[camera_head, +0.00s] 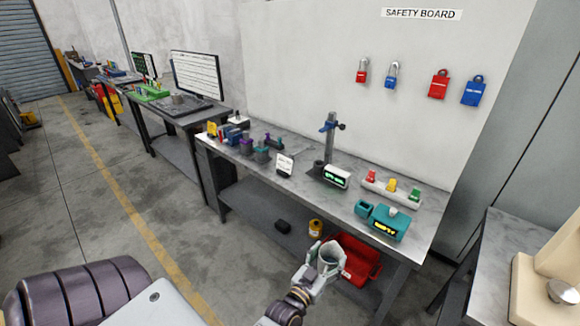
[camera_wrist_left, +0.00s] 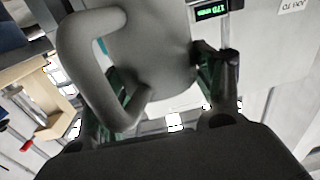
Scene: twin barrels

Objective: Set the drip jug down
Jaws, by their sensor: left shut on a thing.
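The drip jug (camera_head: 330,255) is a pale grey, open-topped vessel. My left gripper (camera_head: 320,272) is shut on it and holds it in the air in front of the workbench, near the red bin on the lower shelf. In the left wrist view the grey jug (camera_wrist_left: 155,45) fills the upper middle, with its large loop handle (camera_wrist_left: 72,65) to the left. The fingers of the left gripper (camera_wrist_left: 165,92) lie on either side of its body. The jug's contents cannot be made out. My right gripper is not in view.
The marble-topped workbench (camera_head: 335,210) carries a teal device (camera_head: 388,224), a stand with a green display (camera_head: 335,177), a padlock strip (camera_head: 392,187) and several small pots. Bare top shows at its front edge. A red bin (camera_head: 358,262) and yellow container (camera_head: 316,228) sit below.

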